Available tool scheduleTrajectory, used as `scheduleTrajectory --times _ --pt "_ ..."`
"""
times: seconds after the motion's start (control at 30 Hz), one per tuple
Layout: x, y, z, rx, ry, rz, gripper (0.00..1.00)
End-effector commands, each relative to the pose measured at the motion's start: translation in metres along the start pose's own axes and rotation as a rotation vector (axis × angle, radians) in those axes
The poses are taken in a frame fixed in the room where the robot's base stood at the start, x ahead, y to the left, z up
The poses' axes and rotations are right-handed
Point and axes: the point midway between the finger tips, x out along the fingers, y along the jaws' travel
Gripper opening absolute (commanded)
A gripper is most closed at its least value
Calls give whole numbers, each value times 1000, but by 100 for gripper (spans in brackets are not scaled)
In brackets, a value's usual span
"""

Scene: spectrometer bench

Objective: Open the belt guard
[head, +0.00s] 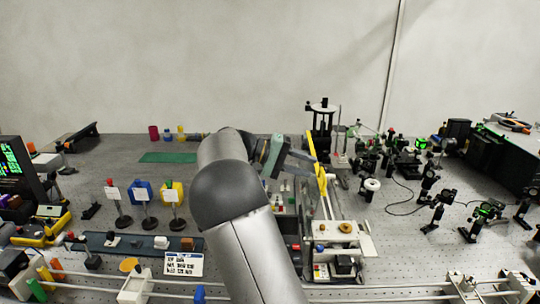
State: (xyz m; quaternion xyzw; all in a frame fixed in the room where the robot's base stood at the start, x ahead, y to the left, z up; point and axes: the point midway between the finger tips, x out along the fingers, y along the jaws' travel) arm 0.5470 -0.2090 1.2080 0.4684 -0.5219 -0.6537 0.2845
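A narrow yellow piece (321,177), which looks like the belt guard, stands upright at the left side of the bench apparatus right of the picture's middle. I cannot tell from this view whether it is open or closed. My gripper (308,158) is just left of the yellow piece, near its upper part. It is small and seen from behind, so I cannot tell whether it touches the piece or whether its fingers are open or shut. My arm hides part of the bench left of the apparatus.
A white-topped unit with a brass knob (345,228) stands in front of the yellow piece. A tall black stand (322,125) rises behind it. Optical mounts and a cable fill the bench to the right. Card holders (143,195) and a green mat (168,157) lie left. A rail runs along the front.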

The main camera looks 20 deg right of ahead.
Motion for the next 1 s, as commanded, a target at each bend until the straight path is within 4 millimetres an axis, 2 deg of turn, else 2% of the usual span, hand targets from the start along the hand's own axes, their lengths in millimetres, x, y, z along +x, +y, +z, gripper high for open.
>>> scheduleTrajectory --times 0.3,0.5,0.7,1.0 --pt "-80 -2 -1 2 4 1 31" --pt "-121 -1 0 1 2 0 31" --pt "-143 0 0 1 0 1 31" --pt "-147 0 0 -1 -1 0 31"
